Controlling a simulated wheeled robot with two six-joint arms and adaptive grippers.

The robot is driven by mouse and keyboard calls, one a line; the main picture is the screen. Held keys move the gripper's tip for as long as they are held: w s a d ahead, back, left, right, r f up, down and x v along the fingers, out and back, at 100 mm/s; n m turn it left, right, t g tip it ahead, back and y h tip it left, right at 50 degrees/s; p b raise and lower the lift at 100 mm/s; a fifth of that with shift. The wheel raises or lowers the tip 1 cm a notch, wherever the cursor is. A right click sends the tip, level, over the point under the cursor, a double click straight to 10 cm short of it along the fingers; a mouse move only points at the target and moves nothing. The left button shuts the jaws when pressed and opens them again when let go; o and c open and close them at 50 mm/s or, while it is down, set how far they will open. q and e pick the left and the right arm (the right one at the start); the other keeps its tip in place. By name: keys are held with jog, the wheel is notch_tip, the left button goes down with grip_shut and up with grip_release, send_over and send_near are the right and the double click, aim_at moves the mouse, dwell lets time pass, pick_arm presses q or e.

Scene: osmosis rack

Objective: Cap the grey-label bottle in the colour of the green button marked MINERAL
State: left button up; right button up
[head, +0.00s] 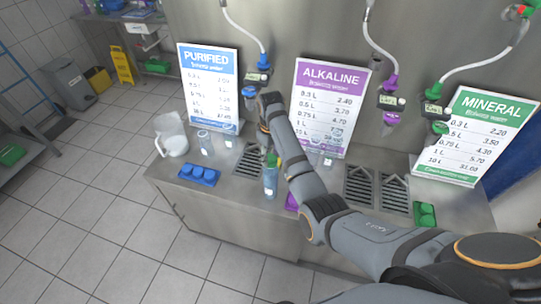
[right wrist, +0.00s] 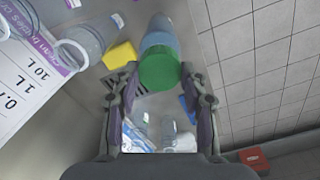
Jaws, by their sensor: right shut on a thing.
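A clear bluish bottle (head: 270,182) stands upright on the steel counter, with a pale label patch that is too small to read. A green cap (right wrist: 160,70) is at the bottle's mouth; whether it is seated or only resting there I cannot tell. My right gripper (right wrist: 158,74) is shut on this green cap, one finger on each side, and the bottle (right wrist: 160,38) shows beyond it. In the head view my forearm partly hides the gripper. The MINERAL sign (head: 462,135) stands at the right, near a green dispenser (head: 433,92). My left gripper is not in view.
A blue cap tray (head: 199,174) lies left of the bottle, a purple tray (head: 291,202) right of it, and a green tray (head: 425,214) farther right. A clear pitcher (head: 171,136) stands at the counter's left end. The PURIFIED (head: 209,85) and ALKALINE (head: 329,108) signs stand behind.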

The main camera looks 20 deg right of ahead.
jog(key=shift+s+f, duration=0.1)
jog(key=shift+f, duration=0.15)
jog(key=o, duration=1.2)
jog(key=shift+r, duration=0.1)
jog(key=o, duration=0.6)
jog(key=shift+c, duration=0.2)
jog(key=shift+w+r, duration=0.2)
jog(key=shift+r, duration=2.9)
